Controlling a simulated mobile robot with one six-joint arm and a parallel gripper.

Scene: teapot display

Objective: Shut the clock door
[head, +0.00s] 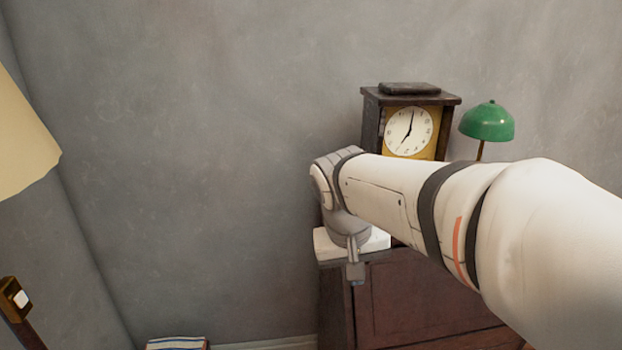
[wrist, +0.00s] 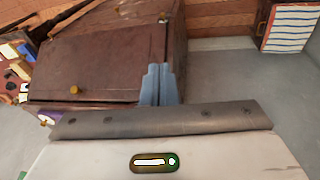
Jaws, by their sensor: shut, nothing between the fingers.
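The clock (head: 409,130) has a dark wooden case, a white round face and a gold front plate. It stands on a dark reddish-brown cabinet (head: 425,305) against the wall. My arm hides the clock's lower part, and I cannot tell how its door stands. My gripper (head: 355,272) points down beside the cabinet's left front, lower than the clock. In the wrist view my gripper (wrist: 157,85) is shut and empty, in front of a dark wooden box with a brass knob (wrist: 74,90), likely the cabinet. I cannot tell whether the fingers touch it.
A green lamp (head: 488,122) stands right of the clock. A cream lampshade (head: 22,135) is at the far left. A striped object (wrist: 287,27) lies on the floor by the wall. Small colourful items (wrist: 15,70) show at the wrist view's left edge.

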